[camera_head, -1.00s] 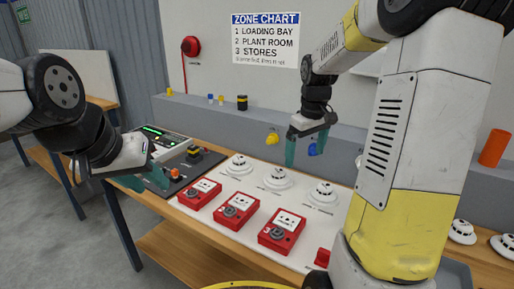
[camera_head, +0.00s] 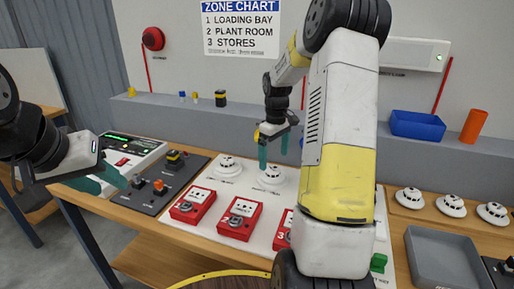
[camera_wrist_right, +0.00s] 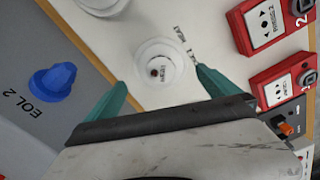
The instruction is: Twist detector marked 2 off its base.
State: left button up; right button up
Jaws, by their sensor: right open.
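Detector 2 (camera_head: 271,176) is the middle white round detector in the row on the white board; its number is not clearly readable. My right gripper (camera_head: 273,160) is open above it, fingers pointing down. In the right wrist view, this detector (camera_wrist_right: 158,66) sits between the two teal fingers, with no visible contact. Another detector (camera_wrist_right: 103,4) is cut off at the top. The left detector (camera_head: 227,164) also shows in the head view; the right one is hidden behind my right arm. My left gripper (camera_head: 104,181) is open and empty, left of the dark switch panel.
Red call points (camera_head: 239,217) stand in front of the detectors. A blue EOL 2 knob (camera_wrist_right: 52,80) is on the grey ledge behind. Several loose detectors (camera_head: 450,205) lie on the right by a grey tray (camera_head: 440,262). A blue bin (camera_head: 417,125) stands on the ledge.

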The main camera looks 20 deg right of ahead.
aim_at(274, 168)
notch_tip(274, 168, down, 7)
jog(key=shift+r, duration=0.2)
jog(key=c, duration=1.3)
jog(key=shift+n, duration=1)
jog(key=shift+c, duration=0.3)
jog(key=shift+n, duration=0.9)
jog(key=shift+d+n, duration=0.1)
jog(key=shift+n, duration=0.9)
